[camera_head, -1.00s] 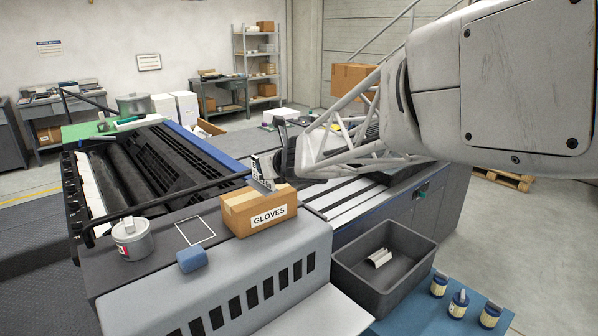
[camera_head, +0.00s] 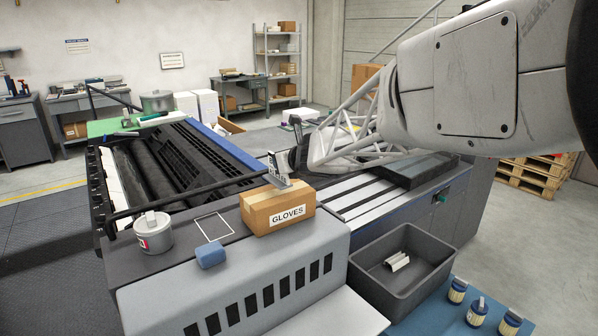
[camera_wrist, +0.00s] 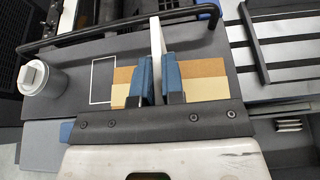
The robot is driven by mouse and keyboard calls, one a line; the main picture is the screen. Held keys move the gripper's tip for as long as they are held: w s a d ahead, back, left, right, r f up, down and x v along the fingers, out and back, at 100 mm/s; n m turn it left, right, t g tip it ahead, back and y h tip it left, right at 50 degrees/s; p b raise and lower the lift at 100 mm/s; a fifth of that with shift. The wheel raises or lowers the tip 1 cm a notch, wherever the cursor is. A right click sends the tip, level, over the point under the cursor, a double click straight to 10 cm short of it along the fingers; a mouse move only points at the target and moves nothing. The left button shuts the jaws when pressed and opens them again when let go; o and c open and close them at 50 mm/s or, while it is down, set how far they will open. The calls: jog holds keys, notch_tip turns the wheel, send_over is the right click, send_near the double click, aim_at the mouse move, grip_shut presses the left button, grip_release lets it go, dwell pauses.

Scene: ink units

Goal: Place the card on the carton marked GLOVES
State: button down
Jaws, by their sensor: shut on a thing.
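The card (camera_head: 272,166) is a pale upright piece with dark markings, held over the top of the carton. In the wrist view the card (camera_wrist: 156,42) shows edge-on as a thin white strip between two blue fingers. My gripper (camera_wrist: 159,75) is shut on it; in the head view the gripper (camera_head: 284,166) is partly hidden at the arm's end. The brown carton marked GLOVES (camera_head: 290,215) stands on the machine's top. It also shows below the fingers in the wrist view (camera_wrist: 208,86). Whether the card's grey lower end touches the carton I cannot tell.

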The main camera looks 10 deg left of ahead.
aim_at(282, 181)
jog(key=shift+f, duration=1.5)
jog(key=shift+f, duration=0.15)
jog(key=c, duration=1.2)
grip_release()
jog(key=shift+s+d+r, duration=0.25)
jog(key=shift+s+r, duration=0.05)
jog(key=shift+r, duration=0.05)
jog(key=shift+v, duration=5.55)
jog(key=shift+d, duration=0.1)
